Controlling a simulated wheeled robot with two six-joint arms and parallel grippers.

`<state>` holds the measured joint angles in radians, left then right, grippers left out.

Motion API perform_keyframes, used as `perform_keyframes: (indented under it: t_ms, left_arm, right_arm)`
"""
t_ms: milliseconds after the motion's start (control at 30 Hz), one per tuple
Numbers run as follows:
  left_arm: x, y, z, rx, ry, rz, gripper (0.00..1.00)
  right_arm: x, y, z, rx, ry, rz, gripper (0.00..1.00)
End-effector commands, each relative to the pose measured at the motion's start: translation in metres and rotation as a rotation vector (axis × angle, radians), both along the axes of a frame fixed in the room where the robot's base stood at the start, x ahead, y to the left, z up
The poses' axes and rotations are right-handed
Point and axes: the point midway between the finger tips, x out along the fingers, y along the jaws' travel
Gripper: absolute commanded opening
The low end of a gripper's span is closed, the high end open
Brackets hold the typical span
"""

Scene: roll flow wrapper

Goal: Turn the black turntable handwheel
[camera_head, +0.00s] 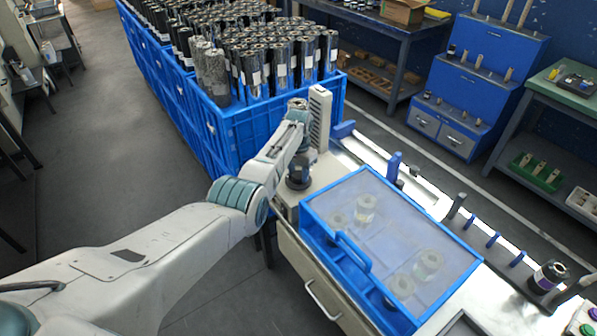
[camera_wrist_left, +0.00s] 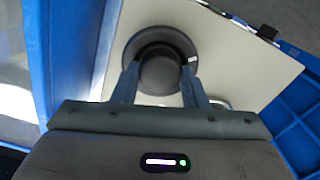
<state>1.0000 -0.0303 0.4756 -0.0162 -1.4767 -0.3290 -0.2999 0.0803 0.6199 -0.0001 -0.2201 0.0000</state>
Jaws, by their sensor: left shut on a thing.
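The black turntable handwheel (camera_head: 298,178) sits on the machine's pale top, just left of the blue-framed cover. It also shows in the left wrist view (camera_wrist_left: 161,50) as a dark round disc with a raised hub. My left gripper (camera_wrist_left: 160,84) has its two fingers on either side of the hub and is shut on it. In the head view my left arm comes in from the left and its wrist stands above the handwheel; the fingers are hard to make out there. My right gripper is in neither view.
The blue-framed clear cover (camera_head: 397,238) with a blue handle stands right beside the handwheel. Blue crates (camera_head: 228,132) full of dark rolls stand behind my arm. A dark roll (camera_head: 548,276) stands at the machine's right end. Open floor lies to the left.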

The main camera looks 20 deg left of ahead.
Motion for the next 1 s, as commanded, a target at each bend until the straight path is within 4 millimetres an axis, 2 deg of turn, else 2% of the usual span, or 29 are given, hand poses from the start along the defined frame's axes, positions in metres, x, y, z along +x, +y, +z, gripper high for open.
perform_keyframes:
  t_ms: [333,367,467,767,867,1000]
  left_arm:
    - [0.001,0.000,0.001,0.000,-0.003,-0.001,0.16]
    - [0.001,0.000,0.001,0.000,-0.003,-0.001,0.43]
    - [0.001,0.000,0.001,0.000,-0.002,-0.001,0.61]
    - [0.000,0.000,0.002,0.001,-0.001,-0.001,0.61]
    - [0.001,0.000,0.008,0.000,-0.004,-0.001,0.61]
    - [0.001,0.000,0.028,0.000,-0.006,-0.001,0.61]
  right_arm:
    - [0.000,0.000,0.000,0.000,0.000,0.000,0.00]
    - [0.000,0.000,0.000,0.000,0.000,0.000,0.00]
    - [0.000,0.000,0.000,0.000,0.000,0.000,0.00]
    - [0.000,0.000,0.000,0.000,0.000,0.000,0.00]
    - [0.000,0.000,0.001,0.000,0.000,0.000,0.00]
    - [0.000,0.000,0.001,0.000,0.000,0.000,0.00]
